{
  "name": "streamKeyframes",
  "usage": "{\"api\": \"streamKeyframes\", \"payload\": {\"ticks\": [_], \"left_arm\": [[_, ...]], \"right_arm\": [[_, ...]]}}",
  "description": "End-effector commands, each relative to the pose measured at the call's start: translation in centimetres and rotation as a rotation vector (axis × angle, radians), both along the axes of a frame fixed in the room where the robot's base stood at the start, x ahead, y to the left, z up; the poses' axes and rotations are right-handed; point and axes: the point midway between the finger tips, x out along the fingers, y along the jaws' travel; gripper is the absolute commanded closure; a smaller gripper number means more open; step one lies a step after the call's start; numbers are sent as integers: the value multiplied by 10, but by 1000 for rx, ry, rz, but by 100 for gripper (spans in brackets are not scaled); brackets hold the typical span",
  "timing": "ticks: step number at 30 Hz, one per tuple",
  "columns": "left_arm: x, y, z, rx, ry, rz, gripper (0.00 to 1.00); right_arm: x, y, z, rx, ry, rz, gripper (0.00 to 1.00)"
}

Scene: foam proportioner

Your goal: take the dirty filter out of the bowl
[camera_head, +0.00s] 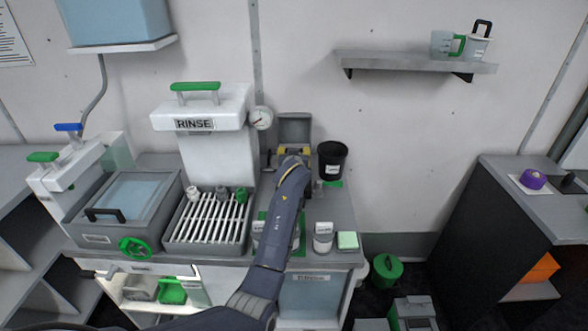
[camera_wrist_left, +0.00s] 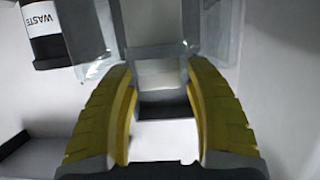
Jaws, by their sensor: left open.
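My left gripper (camera_head: 293,151) is at the back of the bench, in front of an upright grey box (camera_head: 295,129). In the left wrist view its two yellow fingers (camera_wrist_left: 160,78) are apart with nothing gripped between them. Beyond the fingertips are clear, see-through walls (camera_wrist_left: 212,30) on both sides of a pale block (camera_wrist_left: 160,80). I cannot tell whether these walls belong to the bowl. The dirty filter cannot be made out in either view; my arm covers part of the bench there. My right gripper is not in view.
A black waste bin (camera_head: 332,160) stands right of the gripper and also shows in the wrist view (camera_wrist_left: 45,35). The white RINSE unit (camera_head: 205,135) and slatted rack (camera_head: 205,220) are to the left. A white jar (camera_head: 323,238) and green-topped block (camera_head: 347,241) stand at front right.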

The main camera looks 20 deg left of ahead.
Motion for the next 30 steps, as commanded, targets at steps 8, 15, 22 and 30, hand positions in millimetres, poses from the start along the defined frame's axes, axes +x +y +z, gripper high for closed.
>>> {"api": "streamKeyframes", "payload": {"ticks": [8, 15, 22, 30], "left_arm": [[0, 0, 0, 0, 0, 0, 59], [0, 0, 0, 0, 1, 0, 87], [0, 0, 0, -1, 1, -1, 100], [0, -1, 3, 0, 0, -1, 100]], "right_arm": [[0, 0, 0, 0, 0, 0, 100], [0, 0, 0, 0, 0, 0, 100], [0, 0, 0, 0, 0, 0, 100], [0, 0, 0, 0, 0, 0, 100]]}}
